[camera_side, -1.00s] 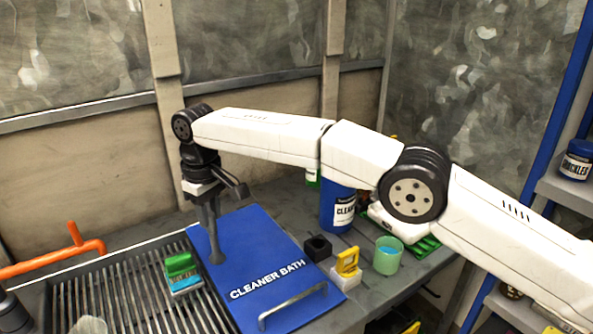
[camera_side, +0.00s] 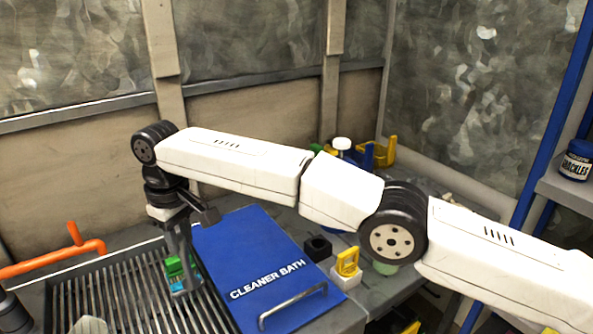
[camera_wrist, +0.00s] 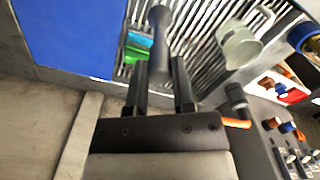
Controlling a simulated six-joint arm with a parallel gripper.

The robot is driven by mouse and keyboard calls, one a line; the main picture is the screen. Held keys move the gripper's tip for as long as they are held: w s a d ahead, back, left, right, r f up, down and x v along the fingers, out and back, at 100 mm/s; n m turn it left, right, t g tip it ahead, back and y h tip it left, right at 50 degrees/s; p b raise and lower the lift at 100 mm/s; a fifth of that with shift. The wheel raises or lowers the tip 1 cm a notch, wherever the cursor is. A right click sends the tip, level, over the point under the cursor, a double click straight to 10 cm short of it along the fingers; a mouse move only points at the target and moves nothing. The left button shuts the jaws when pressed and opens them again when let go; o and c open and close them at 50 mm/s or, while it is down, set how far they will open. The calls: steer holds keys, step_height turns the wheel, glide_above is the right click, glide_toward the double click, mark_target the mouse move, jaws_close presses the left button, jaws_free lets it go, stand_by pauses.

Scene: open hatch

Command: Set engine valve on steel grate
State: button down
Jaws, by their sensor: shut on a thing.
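My gripper (camera_side: 184,222) is shut on the grey engine valve (camera_side: 186,262) and holds it upright with its wide head down. In the wrist view the valve (camera_wrist: 160,38) sits between the two dark fingers. The steel grate (camera_side: 112,298) is a slatted panel at the lower left, and the valve head is over its right part, near the blue lid. I cannot tell whether the head touches the slats. The grate also shows behind the valve in the wrist view (camera_wrist: 204,45).
A green and blue brush (camera_side: 172,266) lies on the grate, partly hidden by the valve. The blue cleaner bath lid (camera_side: 245,255) with a handle adjoins the grate. A pale cup (camera_side: 88,326) stands at lower left. An orange pipe (camera_side: 50,262) is left. Grate slats left of the brush are clear.

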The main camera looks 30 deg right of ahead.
mark_target(190, 278)
steer(key=shift+f, duration=6.9)
jaws_free()
steer(key=shift+r, duration=0.1)
